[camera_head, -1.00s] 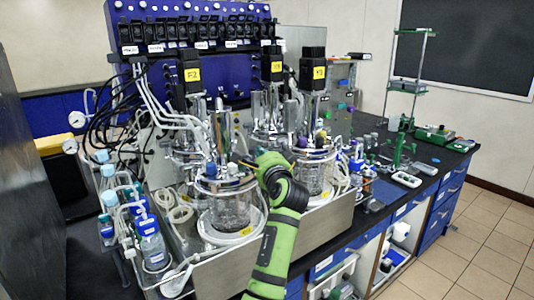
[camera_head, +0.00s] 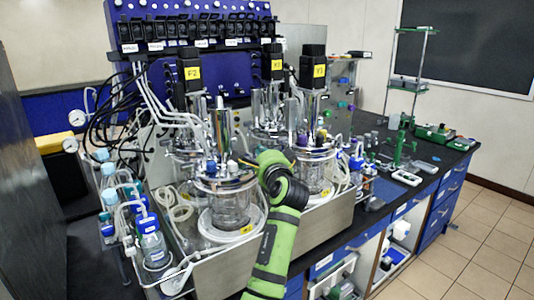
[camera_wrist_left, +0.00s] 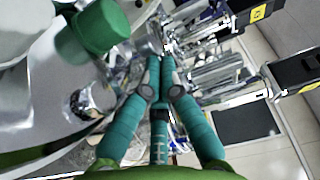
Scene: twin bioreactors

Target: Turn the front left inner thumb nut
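The front left vessel (camera_head: 230,207) is glass with a shiny metal lid (camera_head: 222,184). Its small thumb nuts cannot be told apart from the other lid fittings. My left gripper (camera_head: 243,162) is at the right side of this lid, partly hidden by my green arm. In the left wrist view, its teal fingers (camera_wrist_left: 160,62) converge with their tips close together, touching or just in front of shiny metal fittings (camera_wrist_left: 150,38). Whether a nut is between the tips cannot be seen. My right gripper is not in view.
A second vessel (camera_head: 313,178) stands close to the right of my gripper. Tall dark motors (camera_head: 313,68) and tubing (camera_head: 165,118) crowd the space behind. Bottles (camera_head: 152,246) stand at left.

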